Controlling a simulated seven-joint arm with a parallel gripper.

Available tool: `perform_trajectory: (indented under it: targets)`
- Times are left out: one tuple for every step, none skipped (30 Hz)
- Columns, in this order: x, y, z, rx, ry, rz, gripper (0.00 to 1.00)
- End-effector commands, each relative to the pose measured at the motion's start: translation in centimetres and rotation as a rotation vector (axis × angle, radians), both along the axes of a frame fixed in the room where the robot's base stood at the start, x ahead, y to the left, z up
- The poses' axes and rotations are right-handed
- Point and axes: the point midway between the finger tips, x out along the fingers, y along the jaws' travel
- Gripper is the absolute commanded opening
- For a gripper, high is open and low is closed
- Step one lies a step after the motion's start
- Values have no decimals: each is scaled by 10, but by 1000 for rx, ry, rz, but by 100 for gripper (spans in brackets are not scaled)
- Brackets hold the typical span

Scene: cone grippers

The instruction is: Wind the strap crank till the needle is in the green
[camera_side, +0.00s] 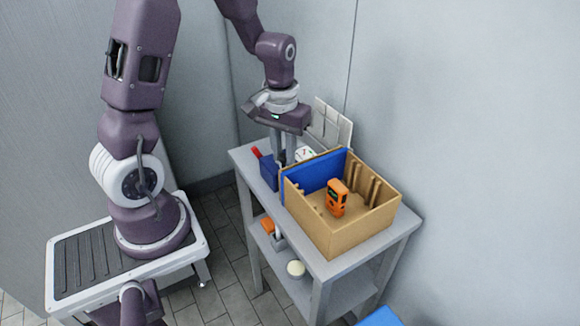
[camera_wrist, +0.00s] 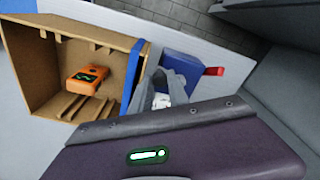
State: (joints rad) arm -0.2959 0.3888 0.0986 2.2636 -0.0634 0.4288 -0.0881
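My gripper (camera_side: 284,163) points down behind the left end of an open tan box. In the side view its two fingers show a gap between them. In the wrist view a small white part (camera_wrist: 161,101) lies between or behind the fingers; I cannot tell if they touch it. A blue block (camera_side: 269,174) with a red handle (camera_side: 256,152) stands left of the fingers; the block (camera_wrist: 184,72) and handle (camera_wrist: 213,71) also show in the wrist view. A white dial (camera_side: 305,154) with a red mark is partly hidden behind the box. Its needle and any green zone are too small to read.
The tan box (camera_side: 375,222) has a blue panel (camera_side: 325,174) along one wall and holds an orange device (camera_side: 337,198). A white panel (camera_side: 331,124) stands behind. The grey table (camera_side: 402,226) has a lower shelf with an orange-topped item (camera_side: 267,226) and a pale round item (camera_side: 296,268).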

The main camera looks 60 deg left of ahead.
Motion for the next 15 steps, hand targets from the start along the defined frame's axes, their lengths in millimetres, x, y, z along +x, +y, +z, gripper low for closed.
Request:
perform_trajectory:
  targets:
    - [-17,-18,6,-38,62,-26,55]
    - [-17,-18,10,-38,61,-25,55]
    - [-17,-17,15,-38,60,-24,55]
    - [-16,-18,19,-38,59,-22,55]
    - [-16,-17,23,-37,58,-21,55]
    - [-16,-16,29,-36,56,-19,55]
    - [-16,-16,33,-36,55,-18,55]
    - [-16,-16,37,-36,55,-17,55]
    - [-15,-15,42,-35,55,-15,55]
    - [-15,-15,46,-35,55,-14,55]
    - [-15,-14,50,-34,54,-14,55]
    - [-15,-14,54,-35,55,-13,55]
    - [-15,-14,56,-34,54,-12,55]
    - [-15,-14,59,-34,54,-12,55]
    - [-15,-14,61,-34,54,-11,55]
